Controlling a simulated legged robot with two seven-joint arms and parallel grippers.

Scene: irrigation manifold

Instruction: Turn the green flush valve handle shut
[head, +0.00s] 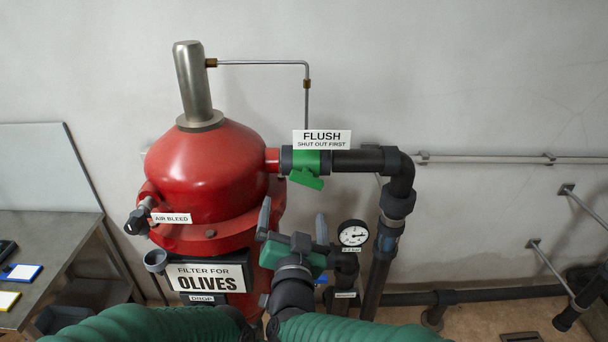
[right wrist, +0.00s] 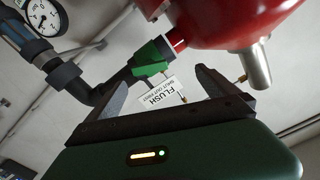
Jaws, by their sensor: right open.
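The green flush valve handle (head: 306,181) juts out from the green valve body (head: 312,160) on the dark pipe right of the red filter, angled down and to the right. A white FLUSH sign (head: 322,139) is just above it. My right gripper (head: 293,221) is open and empty below the handle, its two grey fingers pointing up and apart from it. In the right wrist view the handle (right wrist: 151,69) shows beyond and between the open fingers (right wrist: 161,80). My left arm's green sleeve is at the bottom left; its gripper is not in view.
The red filter tank (head: 208,175) stands left of the valve, with an air bleed knob (head: 138,220) on its side. A pressure gauge (head: 353,233) and dark pipes (head: 398,200) stand to the right. A metal table (head: 60,250) is at far left.

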